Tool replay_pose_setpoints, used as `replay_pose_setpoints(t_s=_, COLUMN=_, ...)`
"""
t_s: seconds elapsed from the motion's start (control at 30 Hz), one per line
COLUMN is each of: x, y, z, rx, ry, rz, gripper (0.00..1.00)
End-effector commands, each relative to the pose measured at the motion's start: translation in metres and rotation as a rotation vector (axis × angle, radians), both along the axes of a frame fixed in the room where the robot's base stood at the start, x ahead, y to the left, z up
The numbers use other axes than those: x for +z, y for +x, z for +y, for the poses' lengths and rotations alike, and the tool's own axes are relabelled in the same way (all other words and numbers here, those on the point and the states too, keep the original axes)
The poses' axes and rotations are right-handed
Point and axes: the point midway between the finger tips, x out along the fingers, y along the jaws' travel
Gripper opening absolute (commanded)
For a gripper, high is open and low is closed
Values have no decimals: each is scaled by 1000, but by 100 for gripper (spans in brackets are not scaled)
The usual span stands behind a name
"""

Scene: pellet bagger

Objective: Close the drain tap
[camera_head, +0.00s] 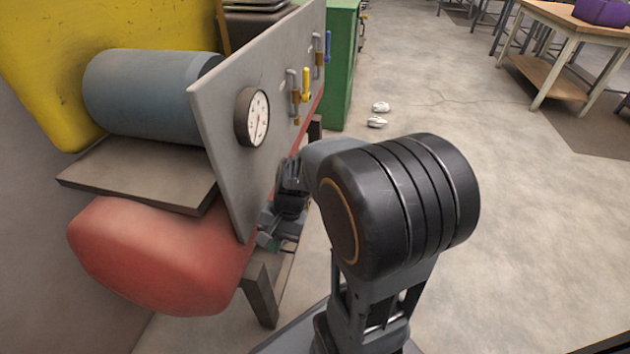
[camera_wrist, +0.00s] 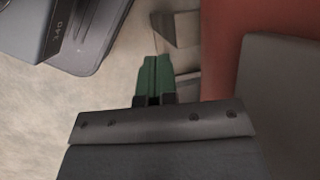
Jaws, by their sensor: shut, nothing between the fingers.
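The grey upright panel (camera_head: 225,110) carries a tap with a yellow handle (camera_head: 306,85) and, farther back, a tap with a blue handle (camera_head: 327,47). Both handles look roughly upright. I cannot tell which one is the drain tap. My gripper (camera_head: 268,238) is low by the near lower edge of the panel, well below and nearer than both taps, partly hidden behind my arm. In the wrist view its green fingers (camera_wrist: 153,75) are together with nothing held. No tap shows in the wrist view.
A round gauge (camera_head: 252,117) sits on the panel's near part. A red rounded body (camera_head: 155,255) and a blue-grey cylinder (camera_head: 140,95) lie behind the panel. A green cabinet (camera_head: 342,65) stands beyond. Two small pale objects (camera_head: 378,114) lie on the floor. Floor to the right is open.

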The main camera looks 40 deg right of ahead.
Motion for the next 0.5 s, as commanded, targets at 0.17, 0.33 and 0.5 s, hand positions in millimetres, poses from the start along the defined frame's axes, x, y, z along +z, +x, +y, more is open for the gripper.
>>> replay_pose_setpoints(t_s=0.17, x=-26, y=22, z=-12, rx=-500, ry=293, rz=305, gripper=0)
replay_pose_setpoints(t_s=0.33, x=-50, y=53, z=-30, rx=-960, ry=590, rz=573, gripper=0)
replay_pose_setpoints(t_s=0.5, x=-77, y=102, z=-78, rx=-1513, ry=1053, rz=909, gripper=0)
